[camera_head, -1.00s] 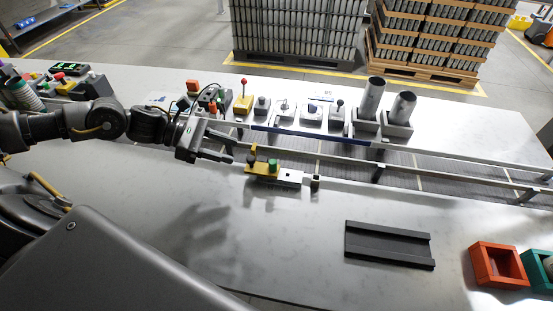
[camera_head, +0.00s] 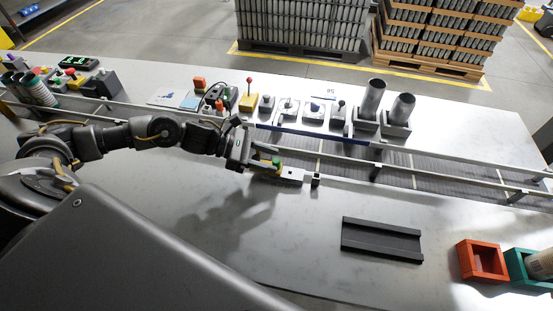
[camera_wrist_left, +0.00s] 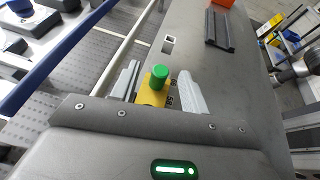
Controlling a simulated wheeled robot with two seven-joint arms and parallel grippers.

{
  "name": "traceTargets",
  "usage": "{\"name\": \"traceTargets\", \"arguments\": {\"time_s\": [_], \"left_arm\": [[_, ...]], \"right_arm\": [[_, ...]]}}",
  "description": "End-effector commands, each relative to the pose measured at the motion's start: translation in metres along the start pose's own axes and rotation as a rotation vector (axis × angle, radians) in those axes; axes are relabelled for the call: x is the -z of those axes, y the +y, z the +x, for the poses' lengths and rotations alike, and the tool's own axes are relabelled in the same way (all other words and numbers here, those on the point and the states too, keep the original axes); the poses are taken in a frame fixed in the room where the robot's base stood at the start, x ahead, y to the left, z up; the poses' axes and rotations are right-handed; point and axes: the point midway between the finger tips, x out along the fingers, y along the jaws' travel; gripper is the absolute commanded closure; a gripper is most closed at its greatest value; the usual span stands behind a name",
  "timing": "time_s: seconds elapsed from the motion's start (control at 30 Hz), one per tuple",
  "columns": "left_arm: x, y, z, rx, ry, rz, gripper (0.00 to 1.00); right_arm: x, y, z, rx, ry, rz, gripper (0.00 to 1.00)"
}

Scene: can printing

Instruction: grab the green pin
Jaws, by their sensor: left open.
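The green pin (camera_wrist_left: 160,76) stands upright on a yellow block (camera_wrist_left: 152,90) in the left wrist view. My left gripper (camera_head: 265,164) is open at the yellow block. In the left wrist view its two grey fingers (camera_wrist_left: 158,88) stand on either side of the block and pin, with gaps showing. The gripper body hides part of the block. My right gripper is not in view.
A conveyor with rails (camera_head: 345,150) runs just behind the fixture. Several small fixtures and two metal cylinders (camera_head: 373,98) stand beyond it. A black tray (camera_head: 383,239), an orange box (camera_head: 482,260) and a teal box (camera_head: 520,268) sit at right. The near table is mostly clear.

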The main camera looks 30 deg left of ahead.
Motion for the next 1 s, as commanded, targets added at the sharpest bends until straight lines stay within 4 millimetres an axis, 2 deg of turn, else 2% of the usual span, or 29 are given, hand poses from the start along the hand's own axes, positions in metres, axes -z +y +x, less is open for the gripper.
{"name": "traceTargets", "arguments": {"time_s": [0.27, 0.6, 1.0], "left_arm": [[0.0011, -0.0002, 0.0038, 0.0, 0.001, 0.001, 0.55], [0.001, -0.0002, 0.0036, 0.0, 0.001, 0.0, 0.99], [-0.0032, 0.0005, 0.0019, -0.001, -0.001, 0.003, 1.0]], "right_arm": [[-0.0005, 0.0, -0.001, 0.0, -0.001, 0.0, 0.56], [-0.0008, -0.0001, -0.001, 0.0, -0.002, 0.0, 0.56], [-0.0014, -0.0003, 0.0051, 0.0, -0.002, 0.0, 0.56]]}}
